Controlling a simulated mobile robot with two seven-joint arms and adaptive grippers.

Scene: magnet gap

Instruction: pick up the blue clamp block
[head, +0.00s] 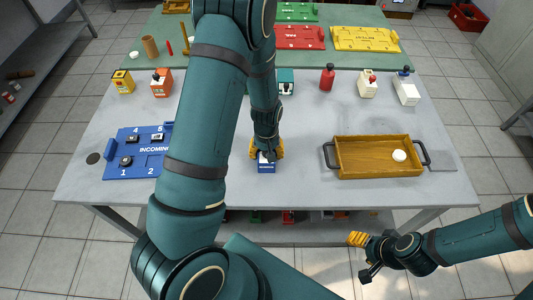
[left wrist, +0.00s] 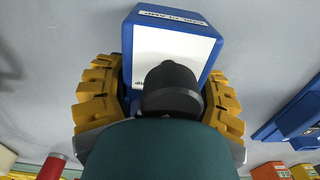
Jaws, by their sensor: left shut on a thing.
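The blue clamp block (head: 266,168) is near the front middle of the grey table. In the left wrist view the blue clamp block (left wrist: 172,50) shows a white face, a printed label on its far edge and a black knob in front. My left gripper (head: 266,151) is shut on it, with yellow fingers on both sides; the wrist view shows the left gripper (left wrist: 160,100) too. I cannot tell whether the block touches the table. My right gripper (head: 357,239) is in front of the table, away from the block; its finger opening is unclear.
A wooden tray (head: 345,172) with a white round piece (head: 399,155) stands at right. A blue INCOMING board (head: 118,166) lies at left. Several small blocks and a red cylinder (head: 327,78) line the back. The table between block and tray is clear.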

